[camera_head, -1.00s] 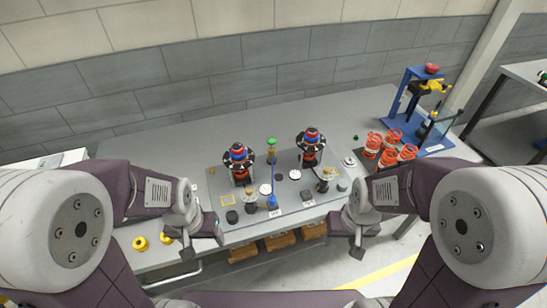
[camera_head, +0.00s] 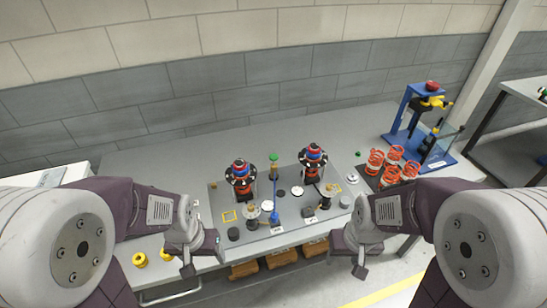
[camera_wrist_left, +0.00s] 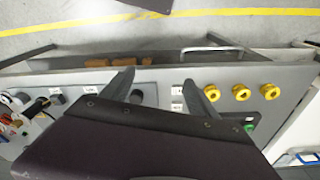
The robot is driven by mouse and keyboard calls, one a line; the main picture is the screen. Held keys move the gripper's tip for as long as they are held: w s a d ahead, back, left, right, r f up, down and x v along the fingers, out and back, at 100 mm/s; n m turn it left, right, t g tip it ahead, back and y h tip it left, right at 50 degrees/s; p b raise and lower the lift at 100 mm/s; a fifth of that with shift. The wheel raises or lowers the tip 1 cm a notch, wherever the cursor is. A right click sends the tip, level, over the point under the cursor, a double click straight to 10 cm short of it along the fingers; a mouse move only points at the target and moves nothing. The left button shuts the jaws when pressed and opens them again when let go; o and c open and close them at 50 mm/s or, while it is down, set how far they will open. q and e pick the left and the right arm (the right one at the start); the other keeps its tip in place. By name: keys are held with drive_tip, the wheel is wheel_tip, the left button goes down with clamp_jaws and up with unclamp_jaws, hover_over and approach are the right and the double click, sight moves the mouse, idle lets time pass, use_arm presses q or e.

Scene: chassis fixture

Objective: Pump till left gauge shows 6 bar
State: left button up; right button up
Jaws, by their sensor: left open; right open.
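A blue upright lever (camera_head: 276,209), likely the pump handle, stands at the middle of the fixture plate. A small brass-coloured fitting, perhaps the left gauge (camera_head: 252,212), stands left of it. A similar fitting, perhaps the right gauge (camera_head: 329,191), stands to its right. Their readings are too small to tell. My left gripper (camera_head: 204,259) is open and empty at the table's front edge, left of the lever and apart from it. Its spread fingers also show in the left wrist view (camera_wrist_left: 160,92). My right gripper (camera_head: 352,257) is open and empty in front of the table, right of the lever.
Two red-and-blue capped assemblies (camera_head: 240,174) (camera_head: 313,157) stand behind the fittings. Orange springs (camera_head: 394,165) and a blue press (camera_head: 398,128) are at the right. Yellow rings (camera_wrist_left: 240,92) lie near my left gripper. Brown boxes (camera_head: 278,259) are below the front edge.

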idle(0.4)
use_arm(q)
clamp_jaws()
drive_tip(key=shift+w, duration=0.1)
idle(1.5)
